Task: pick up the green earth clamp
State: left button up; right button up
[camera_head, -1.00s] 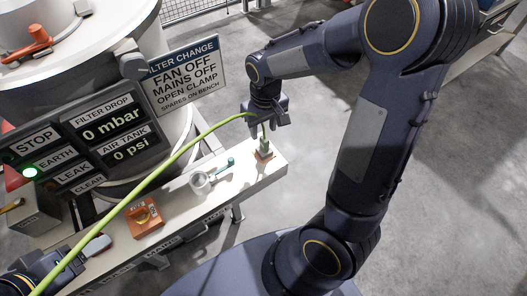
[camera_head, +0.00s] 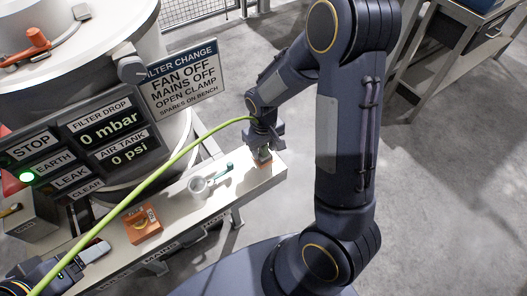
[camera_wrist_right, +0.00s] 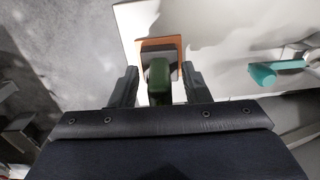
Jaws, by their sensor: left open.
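The green earth clamp (camera_wrist_right: 158,76) stands upright on an orange-edged base at the bench's right end. In the head view the clamp (camera_head: 263,155) is partly covered by my right gripper (camera_head: 264,148). In the wrist view my right gripper (camera_wrist_right: 160,78) is open, with one finger on each side of the clamp and a small gap to each. A yellow-green cable (camera_head: 150,184) runs from the lower left up to my right wrist; its end is hidden there. My left gripper (camera_head: 93,252) is open and empty over the bench's left part.
The teal handle also shows in the wrist view (camera_wrist_right: 263,74). A panel (camera_head: 100,140) with a lit green EARTH lamp and a sign (camera_head: 183,77) stand behind.

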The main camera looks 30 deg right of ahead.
grip_shut()
jog(key=shift+r, duration=0.1)
